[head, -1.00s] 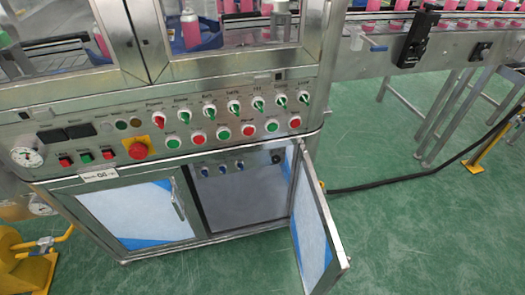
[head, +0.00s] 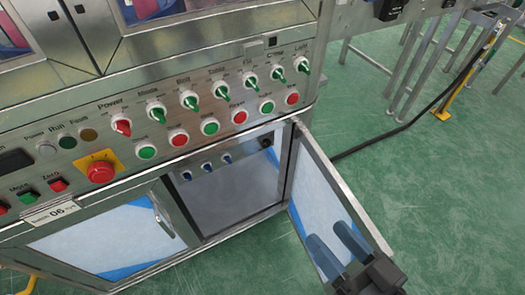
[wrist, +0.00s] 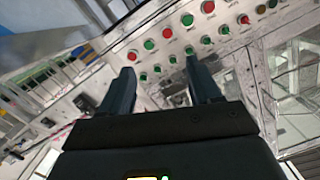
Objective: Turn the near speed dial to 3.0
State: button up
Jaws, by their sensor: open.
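Three small blue dials (head: 207,166) sit in a row on the back wall inside the open right compartment of the machine's cabinet. Their markings are too small to read, and I cannot tell which is the near speed dial. My gripper (head: 326,232) is at the lower right of the head view, in front of the open cabinet door and apart from the dials. Its two dark fingers are spread and empty. In the wrist view, my gripper (wrist: 160,66) points toward the button panel; I cannot make out the blue dials there.
The open cabinet door (head: 330,180) juts out to the right of the compartment. Above it, the control panel carries green and red buttons, selector switches and a red emergency stop (head: 100,172). The left cabinet door (head: 95,235) is shut.

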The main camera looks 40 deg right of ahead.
jog(key=w+d+f+m+h+b, duration=0.2)
jog(key=w+f+m+b, duration=0.25)
jog(key=w+f, duration=0.3)
jog(key=w+d+f+m+h+b, duration=0.2)
jog(key=w+f+m+b, duration=0.2)
jog(key=w+f+b, duration=0.3)
jog(key=m+h+b, duration=0.4)
jog(key=m+b, duration=0.3)
jog(key=b, duration=0.1)
send_near(266, 145)
jog(key=shift+b+x, duration=0.65)
jog(key=shift+x, duration=3.6)
jog(key=shift+f, duration=0.2)
jog(key=shift+c, duration=0.2)
jog(key=c, duration=1)
jog(key=shift+r, duration=0.1)
jog(key=shift+p, duration=0.45)
